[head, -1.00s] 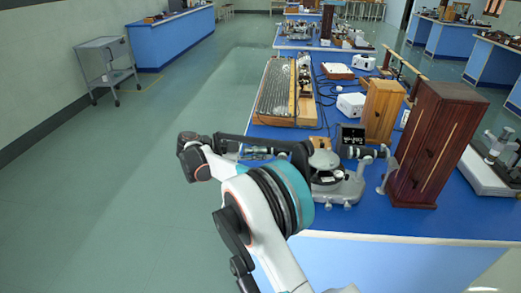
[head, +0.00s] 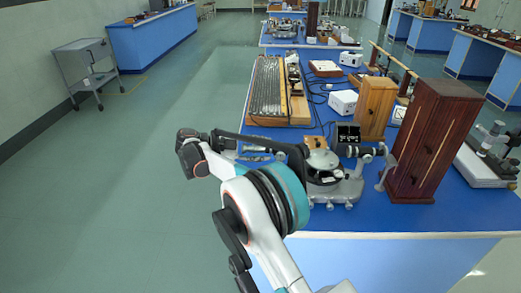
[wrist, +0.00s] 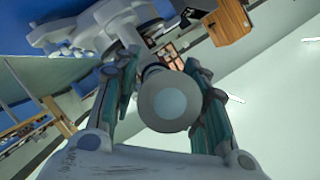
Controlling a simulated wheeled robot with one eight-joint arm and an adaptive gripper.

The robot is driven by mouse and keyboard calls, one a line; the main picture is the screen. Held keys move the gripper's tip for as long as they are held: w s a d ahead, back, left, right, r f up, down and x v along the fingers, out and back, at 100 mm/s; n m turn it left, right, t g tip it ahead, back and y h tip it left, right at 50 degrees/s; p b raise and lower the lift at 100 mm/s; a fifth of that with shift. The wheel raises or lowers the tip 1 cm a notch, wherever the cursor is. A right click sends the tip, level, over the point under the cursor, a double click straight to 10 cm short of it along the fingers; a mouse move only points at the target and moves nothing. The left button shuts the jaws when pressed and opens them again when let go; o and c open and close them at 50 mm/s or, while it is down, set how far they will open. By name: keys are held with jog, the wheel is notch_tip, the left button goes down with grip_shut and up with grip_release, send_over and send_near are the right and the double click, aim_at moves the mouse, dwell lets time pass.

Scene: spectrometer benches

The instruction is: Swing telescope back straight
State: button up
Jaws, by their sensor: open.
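The spectrometer (head: 338,190), a grey metal instrument with a round table on a footed base, stands on the near blue bench. In the wrist view the telescope (wrist: 168,100) shows end-on, with a pale round face toward the camera. My gripper (wrist: 163,65) is open, with one finger on each side of the telescope tube. I cannot tell whether either finger touches it. The spectrometer's base (wrist: 95,30) shows behind, at upper left.
A tall dark-red wooden box (head: 432,140) and a lighter wooden box (head: 375,108) stand right of the spectrometer. A small black display box (head: 346,136) is behind it. A wooden-framed apparatus (head: 268,90) lies farther back.

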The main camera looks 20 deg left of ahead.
jog(key=v, duration=1.2)
jog(key=shift+f, duration=0.1)
